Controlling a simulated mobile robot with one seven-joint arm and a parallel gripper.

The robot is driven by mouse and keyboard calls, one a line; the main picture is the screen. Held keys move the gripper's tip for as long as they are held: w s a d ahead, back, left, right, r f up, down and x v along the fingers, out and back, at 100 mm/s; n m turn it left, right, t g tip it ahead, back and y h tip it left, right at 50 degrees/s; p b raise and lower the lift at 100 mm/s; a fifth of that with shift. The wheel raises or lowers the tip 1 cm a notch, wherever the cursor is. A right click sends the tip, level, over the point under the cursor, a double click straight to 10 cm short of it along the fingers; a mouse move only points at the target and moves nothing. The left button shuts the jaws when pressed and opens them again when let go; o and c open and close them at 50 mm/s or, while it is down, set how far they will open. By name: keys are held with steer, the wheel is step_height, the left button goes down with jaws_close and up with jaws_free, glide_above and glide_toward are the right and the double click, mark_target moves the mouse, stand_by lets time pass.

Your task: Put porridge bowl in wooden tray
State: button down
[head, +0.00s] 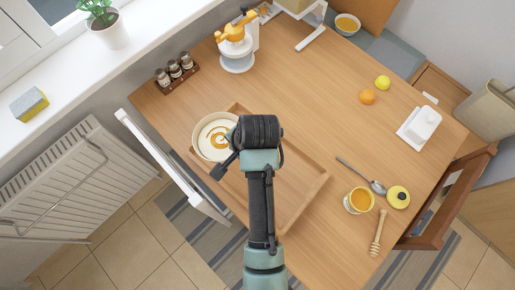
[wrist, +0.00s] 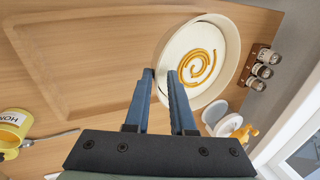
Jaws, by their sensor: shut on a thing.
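The porridge bowl (head: 213,140) is cream with an orange swirl on white porridge. It is over the left corner of the wooden tray (head: 303,198) in the head view. In the wrist view the bowl (wrist: 226,52) overlaps the right end of the tray (wrist: 58,92). My gripper (wrist: 162,73) is shut on the bowl's near rim, one finger inside and one outside. The bowl looks about level. I cannot tell whether it touches the tray or hangs just above it. My arm hides part of the tray and the bowl's right edge in the head view.
A spice rack (head: 177,75) and a white-and-orange juicer (head: 236,48) stand behind the bowl. A butter dish (head: 421,124) is farther right. The tray's visible floor is empty.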

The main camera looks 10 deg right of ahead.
steer(key=m, duration=0.2)
steer(key=f+m+h, duration=0.1)
steer(key=shift+w+a+m+t, duration=0.35)
steer(key=shift+a+m+t, duration=0.05)
steer(key=m, duration=0.1)
steer(key=m+h, duration=0.1)
steer(key=w+m+b, duration=0.1)
steer(key=m, duration=0.1)
steer(key=shift+w+a+f+t, duration=0.1)
steer(key=shift+a+f+t, duration=0.15)
steer(key=shift+a+t, duration=0.05)
glide_above(237, 166)
steer(key=shift+h, duration=0.3)
step_height(237, 166, down, 10)
steer(key=c, duration=0.8)
jaws_free()
steer(key=shift+o, duration=0.2)
steer(key=shift+m, duration=0.3)
